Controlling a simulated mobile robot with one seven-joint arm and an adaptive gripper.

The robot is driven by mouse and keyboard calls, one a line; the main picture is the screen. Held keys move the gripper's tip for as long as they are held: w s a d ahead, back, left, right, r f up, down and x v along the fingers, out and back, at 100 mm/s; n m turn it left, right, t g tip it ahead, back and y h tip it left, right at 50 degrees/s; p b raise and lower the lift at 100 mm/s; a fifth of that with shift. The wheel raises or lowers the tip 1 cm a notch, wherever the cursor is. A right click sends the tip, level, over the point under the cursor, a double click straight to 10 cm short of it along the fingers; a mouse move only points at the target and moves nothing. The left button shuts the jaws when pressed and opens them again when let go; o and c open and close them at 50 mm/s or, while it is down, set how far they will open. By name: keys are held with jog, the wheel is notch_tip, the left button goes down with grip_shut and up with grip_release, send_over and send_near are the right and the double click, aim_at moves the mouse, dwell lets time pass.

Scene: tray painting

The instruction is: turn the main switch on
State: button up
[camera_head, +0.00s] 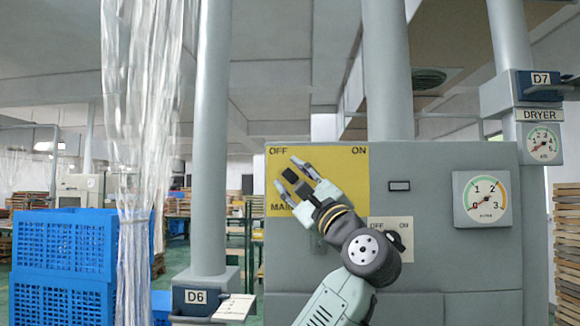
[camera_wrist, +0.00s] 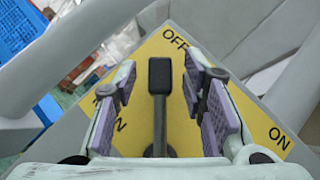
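The main switch is a black lever on a yellow panel (camera_head: 345,200) marked OFF at upper left, ON at upper right and MAIN at lower left. Its black handle (camera_head: 289,181) is on the OFF side in the head view. My gripper (camera_head: 286,171) is in front of the panel, with its fingers on either side of the handle. In the wrist view, the handle (camera_wrist: 159,75) stands between the purple-padded fingers of my open gripper (camera_wrist: 160,66), with a gap visible on both sides. My gripper hides part of the MAIN lettering in the head view.
A smaller OFF/ON plate (camera_head: 378,222) is partly behind my arm. A gauge (camera_head: 483,199) is on the grey cabinet at right. A grey post (camera_head: 208,130) with a D6 box (camera_head: 197,299) and blue crates (camera_head: 62,245) stand at left.

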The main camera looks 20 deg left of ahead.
jog(key=shift+x, duration=0.8)
jog(key=shift+c, duration=0.3)
grip_shut()
